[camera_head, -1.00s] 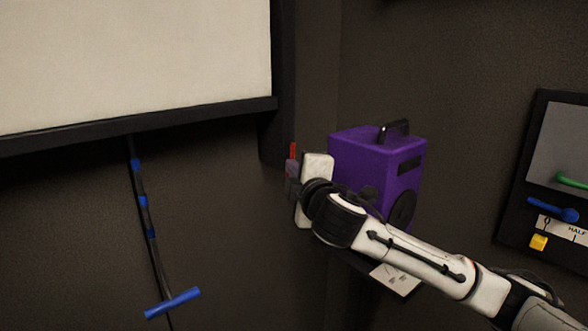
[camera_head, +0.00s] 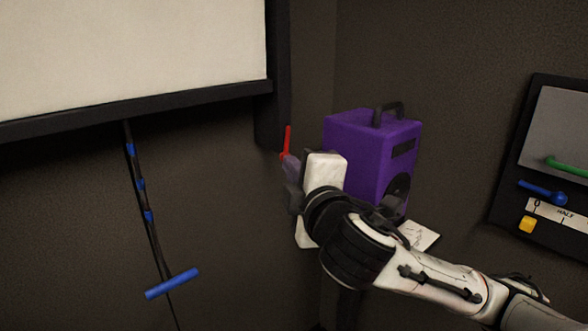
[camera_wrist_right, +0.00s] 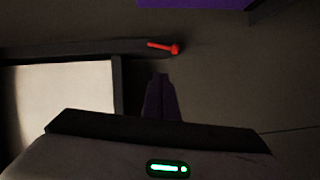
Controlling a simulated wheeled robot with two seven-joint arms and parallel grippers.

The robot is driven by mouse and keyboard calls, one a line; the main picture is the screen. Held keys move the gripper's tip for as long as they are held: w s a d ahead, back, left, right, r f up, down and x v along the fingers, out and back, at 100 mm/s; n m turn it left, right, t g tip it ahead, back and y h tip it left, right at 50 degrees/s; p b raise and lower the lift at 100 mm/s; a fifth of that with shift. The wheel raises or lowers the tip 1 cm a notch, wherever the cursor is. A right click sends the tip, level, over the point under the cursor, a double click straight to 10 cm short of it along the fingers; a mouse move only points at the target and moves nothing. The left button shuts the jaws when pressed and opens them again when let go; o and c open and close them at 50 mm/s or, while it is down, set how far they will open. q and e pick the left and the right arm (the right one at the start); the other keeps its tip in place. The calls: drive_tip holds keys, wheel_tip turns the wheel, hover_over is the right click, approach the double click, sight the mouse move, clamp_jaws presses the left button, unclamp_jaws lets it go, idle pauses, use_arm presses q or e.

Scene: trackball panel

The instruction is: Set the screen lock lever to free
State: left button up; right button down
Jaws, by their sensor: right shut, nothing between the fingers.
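The red lever (camera_head: 287,141) is a short thin handle at the lower right end of the screen's dark frame. It stands nearly upright in the head view. In the wrist view the shut fingertips (camera_wrist_right: 160,78) are apart from the lever. The lever's base is partly hidden by the fingers in the head view. My left gripper does not show.
The pale screen (camera_head: 130,55) fills the upper left. A cord with a blue crossbar handle (camera_head: 172,284) hangs below it. A purple box (camera_head: 352,150) stands close behind my right wrist. A wall panel (camera_head: 510,195) with coloured controls is at the right.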

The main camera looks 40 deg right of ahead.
sight(285, 151)
drive_tip(key=shift+w+d+f+t+y+p, duration=0.15)
drive_tip(key=shift+w+d+f+y+p, duration=0.6)
drive_tip(key=shift+w, duration=1.15)
drive_tip(key=shift+w+d+r+t+y+p, duration=0.1)
drive_tip(key=shift+w+d+p, duration=0.3)
drive_tip(key=shift+w+d, duration=1.15)
drive_tip(key=shift+w+d+f+t+y+p, duration=0.15)
drive_tip(key=shift+w+d+f+y+p, duration=0.4)
drive_tip(key=shift+w, duration=1.75)
drive_tip(key=shift+d+r+n, duration=0.1)
drive_tip(key=shift+n, duration=0.2)
